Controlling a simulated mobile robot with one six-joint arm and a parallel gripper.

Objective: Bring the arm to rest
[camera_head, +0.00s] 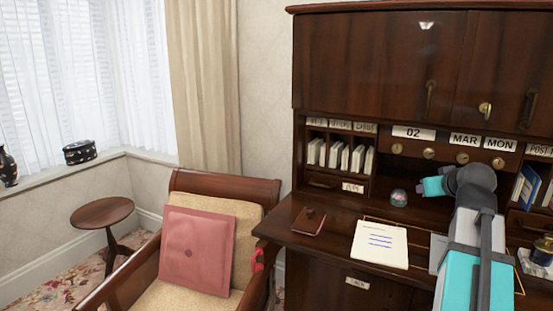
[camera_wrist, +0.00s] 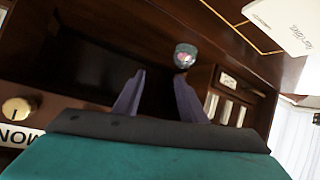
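My arm (camera_head: 476,240) reaches from the lower right over the desk toward its back shelves. My gripper (camera_head: 425,189) points left in front of the open cubby, small and partly turned from the head view. In the wrist view the two fingers of my gripper (camera_wrist: 159,76) stand apart with nothing held between them. A small clear glass paperweight (camera_head: 399,197) with pink inside rests on the desk, just left of the gripper. It also shows in the wrist view (camera_wrist: 185,56), just beyond the right fingertip. Whether they touch cannot be told.
The dark wooden desk (camera_head: 325,245) holds a paper pad (camera_head: 380,244) and a brown notebook (camera_head: 309,221). Shelves with envelopes (camera_head: 340,157) and small drawers (camera_head: 462,158) stand close behind my arm.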

